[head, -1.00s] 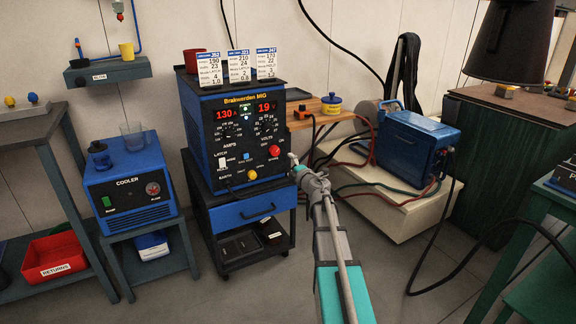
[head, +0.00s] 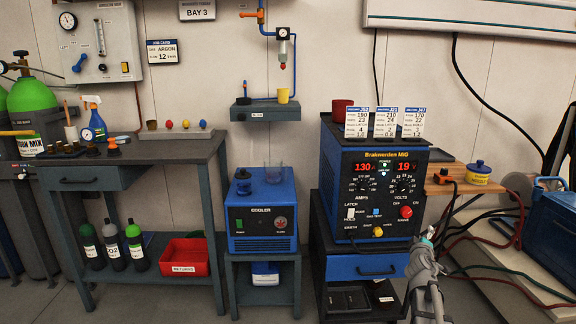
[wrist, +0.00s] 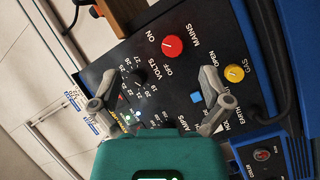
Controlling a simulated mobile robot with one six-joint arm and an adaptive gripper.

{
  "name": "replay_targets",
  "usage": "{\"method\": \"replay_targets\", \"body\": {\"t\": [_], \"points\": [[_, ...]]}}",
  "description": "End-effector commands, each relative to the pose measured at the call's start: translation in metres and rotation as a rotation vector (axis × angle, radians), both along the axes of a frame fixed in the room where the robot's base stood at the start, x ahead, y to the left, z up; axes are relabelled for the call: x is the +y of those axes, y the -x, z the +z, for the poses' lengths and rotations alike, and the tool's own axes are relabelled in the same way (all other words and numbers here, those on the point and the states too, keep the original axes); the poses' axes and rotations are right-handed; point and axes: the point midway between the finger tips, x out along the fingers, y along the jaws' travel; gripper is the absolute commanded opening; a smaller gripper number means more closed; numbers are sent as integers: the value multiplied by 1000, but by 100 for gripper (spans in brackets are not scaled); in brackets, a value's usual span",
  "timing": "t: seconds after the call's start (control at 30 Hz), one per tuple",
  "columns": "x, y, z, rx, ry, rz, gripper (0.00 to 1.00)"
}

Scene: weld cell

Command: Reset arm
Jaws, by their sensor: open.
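My gripper (head: 429,238) shows at the lower right of the head view, in front of the right lower part of the blue Brakwerden MIG welder (head: 384,165). In the wrist view my gripper (wrist: 158,95) is open, with its two fingers spread and nothing between them. The welder's panel fills much of that view, turned sideways. Its red mains knob (wrist: 172,46) and yellow gas knob (wrist: 235,73) lie beyond the fingers. The welder's displays read 130 and 19 in the head view. I see no finger touching the panel.
Three job cards (head: 386,122) and a red cup (head: 342,108) stand on the welder. A blue cooler (head: 262,212) stands left of it, with a grey workbench (head: 140,162) farther left. Cables (head: 500,235) and a blue case (head: 550,225) are at the right. Floor shows below.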

Motion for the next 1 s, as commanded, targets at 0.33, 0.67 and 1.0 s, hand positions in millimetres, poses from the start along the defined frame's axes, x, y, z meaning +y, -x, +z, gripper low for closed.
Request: {"method": "replay_targets", "body": {"t": [0.33, 0.67, 1.0], "points": [[42, 53, -48, 164, -371, -247, 97], [116, 121, -105, 458, -702, -414, 97], [205, 200, -137, 825, -944, -499, 97]]}}
